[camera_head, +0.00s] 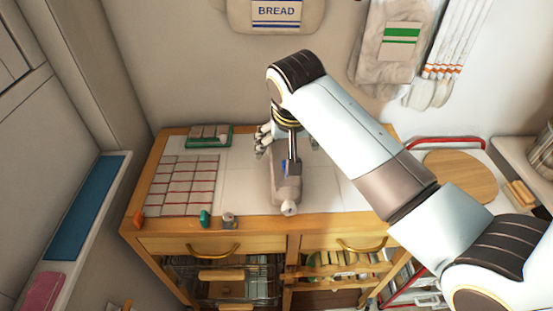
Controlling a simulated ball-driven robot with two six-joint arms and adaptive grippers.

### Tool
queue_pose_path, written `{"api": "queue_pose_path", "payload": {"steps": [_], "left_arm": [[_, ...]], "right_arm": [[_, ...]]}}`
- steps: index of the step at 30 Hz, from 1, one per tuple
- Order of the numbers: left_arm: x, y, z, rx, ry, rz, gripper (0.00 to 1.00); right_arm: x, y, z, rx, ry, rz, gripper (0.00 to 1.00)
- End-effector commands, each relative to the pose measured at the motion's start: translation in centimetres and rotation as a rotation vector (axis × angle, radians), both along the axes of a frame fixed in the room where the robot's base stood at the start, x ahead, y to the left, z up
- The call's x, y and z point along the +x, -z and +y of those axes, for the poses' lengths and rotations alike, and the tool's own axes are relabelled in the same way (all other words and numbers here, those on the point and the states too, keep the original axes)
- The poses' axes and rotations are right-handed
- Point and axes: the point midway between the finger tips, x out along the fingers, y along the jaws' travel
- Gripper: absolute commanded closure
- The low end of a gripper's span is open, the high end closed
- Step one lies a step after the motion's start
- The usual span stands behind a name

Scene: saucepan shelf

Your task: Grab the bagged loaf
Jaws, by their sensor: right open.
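The bagged loaf (288,189) lies lengthwise on the white top of the wooden cabinet, left of its right end. It is brownish-grey with a small blue patch and a pale tied end toward the front. My right gripper (289,150) is open over the far part of the loaf, with pale finger parts to the left and right of it. Its wrist hides the loaf's far end, and I cannot tell whether the fingers touch it. My left gripper is out of view.
Pale blocks in rows (180,184) and a green tray (209,136) occupy the cabinet's left side. A small teal item (204,218) and a grey one (229,220) stand at the front edge. A round board (460,177) is at the right. White top is clear right of the loaf.

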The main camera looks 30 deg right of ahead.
Motion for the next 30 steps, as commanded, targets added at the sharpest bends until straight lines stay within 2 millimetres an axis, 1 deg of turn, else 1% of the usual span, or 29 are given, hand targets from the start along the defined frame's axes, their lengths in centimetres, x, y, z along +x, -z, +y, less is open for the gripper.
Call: {"api": "queue_pose_path", "payload": {"steps": [1, 3, 6, 9, 11, 13, 18, 20, 24, 29, 30], "left_arm": [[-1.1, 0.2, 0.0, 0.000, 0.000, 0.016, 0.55], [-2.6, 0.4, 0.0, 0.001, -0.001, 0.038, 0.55], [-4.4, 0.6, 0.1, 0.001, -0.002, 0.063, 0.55], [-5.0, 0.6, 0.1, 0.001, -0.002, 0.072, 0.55], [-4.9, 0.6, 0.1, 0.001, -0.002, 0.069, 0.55], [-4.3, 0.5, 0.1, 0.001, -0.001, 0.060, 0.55], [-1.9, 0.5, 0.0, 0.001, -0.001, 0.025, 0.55], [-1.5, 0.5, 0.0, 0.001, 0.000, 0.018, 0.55], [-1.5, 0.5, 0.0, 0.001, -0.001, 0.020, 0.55], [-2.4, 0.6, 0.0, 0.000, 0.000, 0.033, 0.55], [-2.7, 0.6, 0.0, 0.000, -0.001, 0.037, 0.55]], "right_arm": [[0.3, 0.9, -0.2, -0.001, 0.000, 0.003, 0.04], [0.7, 2.1, -0.4, -0.001, 0.000, 0.003, 0.04], [1.1, 3.3, -0.7, 0.000, -0.001, 0.002, 0.04], [1.4, 3.9, -0.8, 0.000, 0.000, 0.001, 0.04], [1.6, 4.3, -0.8, 0.000, 0.000, 0.001, 0.04], [1.9, 5.2, -1.0, 0.000, 0.000, 0.002, 0.04], [2.9, 7.7, -1.4, 0.000, 0.000, 0.002, 0.04], [3.1, 8.3, -1.5, 0.000, -0.001, 0.001, 0.04], [3.3, 8.7, -1.6, 0.000, 0.000, -0.001, 0.04], [3.2, 8.7, -1.6, 0.001, 0.000, 0.000, 0.04], [3.2, 8.7, -1.6, 0.001, 0.000, 0.000, 0.09]]}}
